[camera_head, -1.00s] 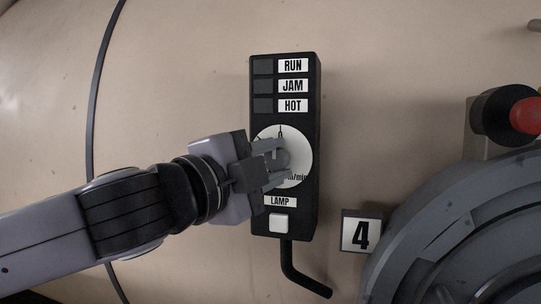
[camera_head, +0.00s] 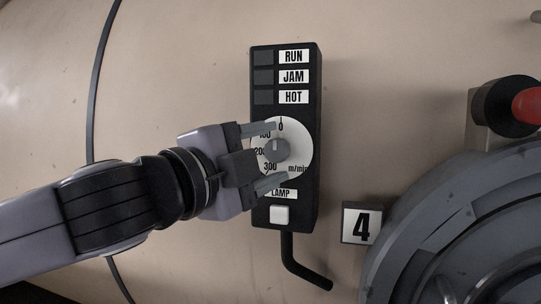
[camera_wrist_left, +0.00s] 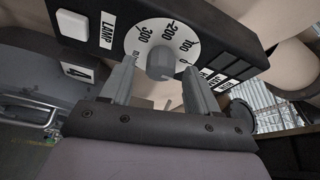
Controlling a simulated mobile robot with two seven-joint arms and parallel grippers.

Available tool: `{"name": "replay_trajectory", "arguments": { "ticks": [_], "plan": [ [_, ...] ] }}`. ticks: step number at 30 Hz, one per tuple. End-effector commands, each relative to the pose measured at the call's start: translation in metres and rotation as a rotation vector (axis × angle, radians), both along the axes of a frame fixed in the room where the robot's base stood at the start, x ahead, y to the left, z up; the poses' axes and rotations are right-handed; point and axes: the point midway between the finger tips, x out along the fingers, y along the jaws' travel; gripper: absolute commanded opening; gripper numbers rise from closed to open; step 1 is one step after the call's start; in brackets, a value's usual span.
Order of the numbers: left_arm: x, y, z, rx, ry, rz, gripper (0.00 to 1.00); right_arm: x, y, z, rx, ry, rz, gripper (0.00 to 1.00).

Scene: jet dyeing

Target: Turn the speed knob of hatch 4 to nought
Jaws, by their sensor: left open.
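The speed knob (camera_head: 276,151) is a small grey knob in the middle of a white dial (camera_head: 299,140) on a black control box. The dial reads 0 at the top, then 100, 200 and 300 down its left side. The knob's pointer is too small to read surely. My left gripper (camera_head: 281,152) is open, one finger above the knob and one below, with gaps on both sides. In the left wrist view the knob (camera_wrist_left: 160,63) stands between the spread fingers, touching neither. A plate with 4 (camera_head: 361,226) is right of the box. My right gripper is not in view.
The box carries RUN, JAM and HOT labels (camera_head: 293,77) above the dial and a white LAMP button (camera_head: 279,215) below. A bent black pipe (camera_head: 300,270) leaves its bottom. The round grey hatch (camera_head: 440,235) and a red-ended part (camera_head: 527,112) are at right.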

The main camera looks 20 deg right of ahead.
Motion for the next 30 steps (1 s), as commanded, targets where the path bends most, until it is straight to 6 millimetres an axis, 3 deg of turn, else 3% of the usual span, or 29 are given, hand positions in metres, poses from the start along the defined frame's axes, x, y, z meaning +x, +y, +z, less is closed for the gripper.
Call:
{"name": "replay_trajectory", "arguments": {
  "ticks": [12, 30],
  "plan": [
    [-0.029, 0.043, -0.005, -0.001, -0.003, 0.001, 0.6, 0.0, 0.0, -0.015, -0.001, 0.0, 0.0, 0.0],
    [-0.032, 0.047, -0.005, 0.0, -0.002, -0.001, 0.6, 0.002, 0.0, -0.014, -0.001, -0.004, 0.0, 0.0]
  ]
}}
